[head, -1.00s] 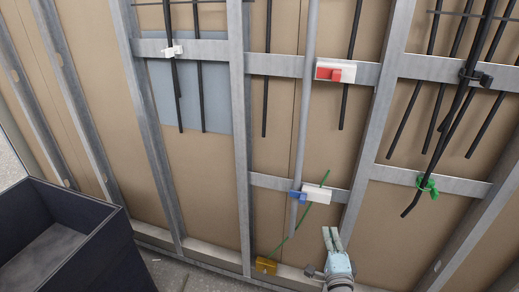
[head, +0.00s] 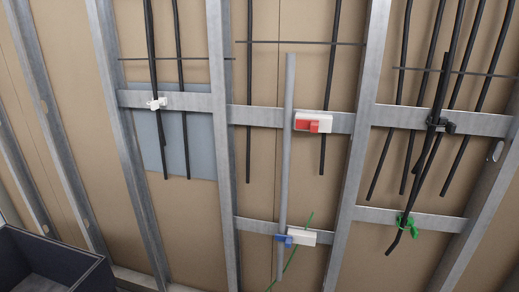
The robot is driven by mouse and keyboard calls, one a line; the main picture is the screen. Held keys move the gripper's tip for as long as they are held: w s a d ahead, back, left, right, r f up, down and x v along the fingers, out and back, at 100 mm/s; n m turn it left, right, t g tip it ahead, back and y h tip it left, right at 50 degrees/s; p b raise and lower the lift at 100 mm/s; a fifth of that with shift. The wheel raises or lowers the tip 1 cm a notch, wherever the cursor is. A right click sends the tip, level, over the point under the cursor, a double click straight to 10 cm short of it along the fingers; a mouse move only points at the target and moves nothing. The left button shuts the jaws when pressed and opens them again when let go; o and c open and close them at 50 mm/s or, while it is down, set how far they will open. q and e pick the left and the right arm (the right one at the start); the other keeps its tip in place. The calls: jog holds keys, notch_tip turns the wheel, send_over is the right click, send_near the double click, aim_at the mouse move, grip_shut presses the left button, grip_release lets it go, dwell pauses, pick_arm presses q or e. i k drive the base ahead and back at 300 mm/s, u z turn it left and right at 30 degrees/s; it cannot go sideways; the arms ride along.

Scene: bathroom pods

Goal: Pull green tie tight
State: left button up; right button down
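The green tie (head: 405,222) is at the right of the head view, on the lower right metal crossbar. It sits around the lower end of a dark cable bundle (head: 420,175), with a small green part sticking out to the right. I cannot tell how tight its loop is. Neither of my grippers is in view.
A black tie (head: 440,125) holds the cables higher up. Left of it are a red clip (head: 315,123) on a white block, a blue clip (head: 285,240) at a grey pipe (head: 288,150), and a thin green wire (head: 290,262). A dark bin (head: 60,265) stands at lower left.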

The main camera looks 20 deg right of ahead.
aim_at(414, 232)
jog(key=z, duration=1.8)
